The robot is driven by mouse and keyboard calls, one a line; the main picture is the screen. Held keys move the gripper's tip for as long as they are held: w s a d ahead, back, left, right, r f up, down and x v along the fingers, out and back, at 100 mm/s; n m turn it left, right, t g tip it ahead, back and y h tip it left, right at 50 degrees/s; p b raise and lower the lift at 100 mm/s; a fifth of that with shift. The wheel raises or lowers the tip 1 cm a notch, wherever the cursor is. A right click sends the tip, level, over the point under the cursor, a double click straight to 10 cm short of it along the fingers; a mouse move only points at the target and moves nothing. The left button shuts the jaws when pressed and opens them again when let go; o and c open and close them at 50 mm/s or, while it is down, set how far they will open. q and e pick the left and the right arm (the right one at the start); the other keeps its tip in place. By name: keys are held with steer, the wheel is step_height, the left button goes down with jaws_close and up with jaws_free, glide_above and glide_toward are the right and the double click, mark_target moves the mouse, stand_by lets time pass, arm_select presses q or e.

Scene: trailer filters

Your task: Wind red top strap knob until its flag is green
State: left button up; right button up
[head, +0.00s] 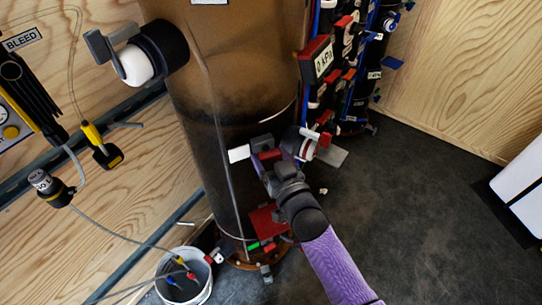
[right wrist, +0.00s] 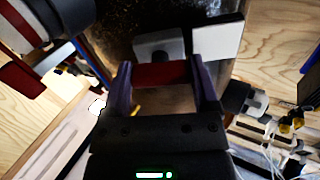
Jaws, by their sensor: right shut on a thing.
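The tall brown filter vessel (head: 225,95) stands in the middle of the head view. The red top strap knob (head: 270,154) is on its lower front. My right gripper (head: 268,168) is shut on this knob. In the right wrist view the knob (right wrist: 162,75) shows as a red bar between the two fingers (right wrist: 162,88). A white plate (head: 238,153) sits beside the knob and also shows in the right wrist view (right wrist: 218,40); no green shows on it. Lower down is another red part (head: 264,218) with a small green flag (head: 253,246). My left gripper is not in view.
A black and white fitting with a grey handle (head: 138,62) juts from the vessel's upper left. Labelled dark pipes with red and blue handles (head: 340,60) stand close at right. A white bucket (head: 196,284) with hoses is at lower left. Dark floor (head: 410,200) is clear at right.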

steer(key=shift+f, duration=0.1)
steer(key=o, duration=1.1)
steer(key=shift+s+d, duration=0.15)
steer(key=shift+s, duration=0.1)
arm_select(q)
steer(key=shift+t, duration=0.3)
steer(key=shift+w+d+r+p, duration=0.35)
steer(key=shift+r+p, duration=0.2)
steer(key=shift+p, duration=0.05)
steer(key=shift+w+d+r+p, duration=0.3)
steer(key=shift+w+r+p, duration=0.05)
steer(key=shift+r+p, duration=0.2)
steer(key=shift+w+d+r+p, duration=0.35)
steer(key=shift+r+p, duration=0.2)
steer(key=shift+p, duration=0.05)
arm_select(e)
steer(key=shift+v, duration=4.7)
